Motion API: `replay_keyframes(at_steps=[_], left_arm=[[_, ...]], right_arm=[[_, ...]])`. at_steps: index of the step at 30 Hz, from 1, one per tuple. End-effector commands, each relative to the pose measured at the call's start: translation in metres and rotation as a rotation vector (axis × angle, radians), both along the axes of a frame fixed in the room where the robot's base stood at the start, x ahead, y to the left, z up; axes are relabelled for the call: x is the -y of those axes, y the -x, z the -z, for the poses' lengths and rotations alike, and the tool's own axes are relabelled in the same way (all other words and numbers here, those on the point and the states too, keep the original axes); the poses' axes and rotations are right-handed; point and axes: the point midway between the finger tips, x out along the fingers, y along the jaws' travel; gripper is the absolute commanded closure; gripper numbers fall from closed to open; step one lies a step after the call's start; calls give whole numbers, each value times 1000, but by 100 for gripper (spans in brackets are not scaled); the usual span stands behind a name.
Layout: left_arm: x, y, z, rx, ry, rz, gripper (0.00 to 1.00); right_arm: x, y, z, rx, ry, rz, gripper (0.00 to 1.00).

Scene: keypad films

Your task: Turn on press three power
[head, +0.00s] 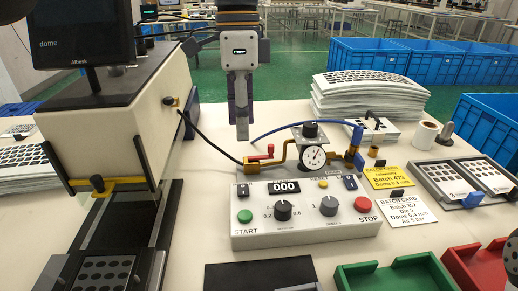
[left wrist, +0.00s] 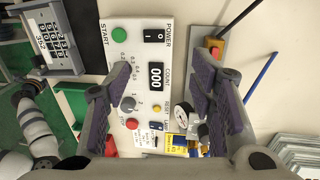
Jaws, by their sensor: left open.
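A pale control box (head: 300,218) sits on the table, with a dark power rocker switch (head: 243,190) at its far left corner. In the left wrist view the rocker switch (left wrist: 154,36) shows beside the word POWER. The display (head: 284,186) reads 000. My left gripper (head: 242,134) points down, behind the box's left part in the head view. In the left wrist view its fingers (left wrist: 162,72) are apart with nothing held between them.
A pressure gauge (head: 314,155) and valve with a red lever stand behind the box. A printer-like machine (head: 120,110) with a screen is at left. Batch cards (head: 389,176), a green bin (head: 397,275) and a red bin (head: 477,266) are at right.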

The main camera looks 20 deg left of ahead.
Motion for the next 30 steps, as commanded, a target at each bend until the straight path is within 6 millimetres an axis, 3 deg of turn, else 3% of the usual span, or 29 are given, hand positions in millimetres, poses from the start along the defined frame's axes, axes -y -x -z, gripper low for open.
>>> replay_keyframes(at_steps=[4,12,16,27,30], left_arm=[[1,3,18,-5,0,2,50],[4,11,86,-4,1,2,50],[5,14,108,-3,0,1,50],[6,15,120,0,0,0,50],[6,15,120,0,0,0,70]], right_arm=[[0,1,-1,-1,0,0,100],[0,-1,-3,6,0,0,100],[0,-2,-3,7,0,0,100],[0,-2,-3,8,0,0,100],[0,-2,-3,8,0,0,100]])
